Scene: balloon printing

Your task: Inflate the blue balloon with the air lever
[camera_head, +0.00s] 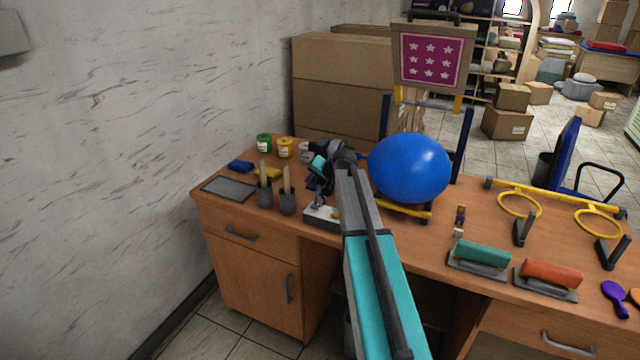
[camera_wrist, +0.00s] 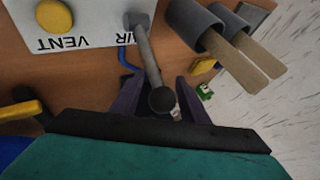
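The blue balloon (camera_head: 410,167) is large and round in the head view, above a black-and-yellow stand on the desk. The white control box (camera_head: 322,214) stands left of it, partly hidden by my arm. In the wrist view, the box (camera_wrist: 88,22) has the labels AIR and VENT and a yellow button (camera_wrist: 54,15). The air lever (camera_wrist: 147,52) rises from beside AIR and ends in a black knob. My gripper (camera_wrist: 160,88) has its dark fingers apart, one on each side of the lever near the knob. Whether either finger touches it is unclear.
Two grey cups (camera_head: 265,193) (camera_head: 287,203) with wooden sticks stand close left of the box. Paint pots (camera_head: 285,148) are behind. A pink star print (camera_head: 430,61) hangs above the balloon. Teal (camera_head: 482,256) and orange (camera_head: 551,275) tools lie on the right.

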